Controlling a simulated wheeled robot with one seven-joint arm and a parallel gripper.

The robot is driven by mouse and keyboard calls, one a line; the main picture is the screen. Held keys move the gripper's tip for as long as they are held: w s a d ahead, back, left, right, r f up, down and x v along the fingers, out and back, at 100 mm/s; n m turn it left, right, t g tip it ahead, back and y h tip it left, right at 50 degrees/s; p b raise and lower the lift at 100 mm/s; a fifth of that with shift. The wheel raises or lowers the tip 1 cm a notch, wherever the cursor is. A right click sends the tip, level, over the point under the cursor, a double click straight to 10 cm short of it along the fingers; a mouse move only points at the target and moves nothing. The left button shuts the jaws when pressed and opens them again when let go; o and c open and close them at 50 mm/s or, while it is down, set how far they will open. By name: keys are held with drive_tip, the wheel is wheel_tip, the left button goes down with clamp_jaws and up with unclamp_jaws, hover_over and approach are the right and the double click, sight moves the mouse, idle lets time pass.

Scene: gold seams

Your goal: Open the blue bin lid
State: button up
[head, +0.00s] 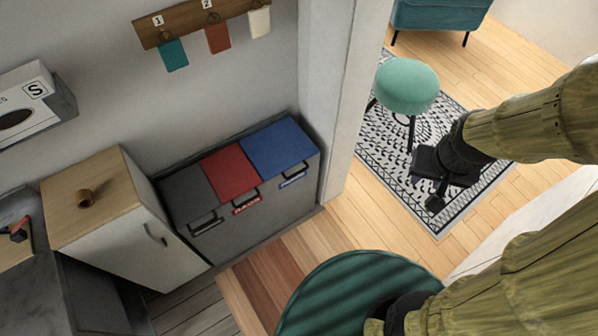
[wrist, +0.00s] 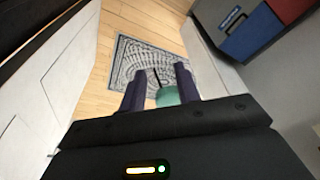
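The blue bin lid (head: 280,148) lies flat and closed at the right end of a grey bin unit, in the head view. A handle with a blue label (head: 293,175) sits at its front edge. The blue lid also shows at the top right of the wrist view (wrist: 235,14). My gripper (head: 432,190) is to the right of the bins, past the white wall edge, above the patterned rug and apart from the lid. In the wrist view its two dark fingers (wrist: 158,88) stand apart with nothing held between them.
A red lid (head: 230,172) and a grey lid (head: 186,187) adjoin the blue one. A wall edge (head: 347,100) stands right of the bins. A green stool (head: 406,86) stands on the rug (head: 440,215). A round green top (head: 335,295) is in front; a wooden-topped cabinet (head: 115,190) is left.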

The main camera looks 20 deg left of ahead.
drive_tip(key=w+a+f+n+t+b, duration=0.1)
drive_tip(key=w+a+f+b, duration=0.25)
drive_tip(key=f+b, duration=0.2)
drive_tip(key=w+a+f+n+t+y+b, duration=0.1)
drive_tip(key=w+a+f+n+b, duration=0.1)
drive_tip(key=a+f+b, duration=0.3)
drive_tip(key=w+a+f+n+t+b, duration=0.1)
drive_tip(key=w+a+f+t+b, duration=0.2)
drive_tip(key=f, duration=0.4)
drive_tip(key=n+t+b, duration=0.6)
drive_tip(key=n+b, duration=0.2)
drive_tip(key=b, duration=1.7)
approach(298, 173)
drive_tip(key=d, duration=0.6)
drive_tip(key=s+a+f+n+t+b, duration=0.5)
drive_tip(key=s+f+t+b, duration=0.1)
drive_tip(key=b, duration=0.4)
drive_tip(key=shift+s+a+f, duration=0.3)
drive_tip(key=shift+s, duration=0.5)
drive_tip(key=shift+w+b, duration=0.15)
drive_tip(key=shift+b, duration=0.15)
drive_tip(key=w+b, duration=0.2)
drive_tip(key=w, duration=0.3)
drive_tip(key=w+r+b, duration=0.1)
drive_tip(key=w+b, duration=0.1)
drive_tip(key=w, duration=0.4)
drive_tip(key=w+a+r+b, duration=0.1)
drive_tip(key=w+b, duration=0.1)
drive_tip(key=w, duration=0.4)
drive_tip(key=shift+r, duration=0.2)
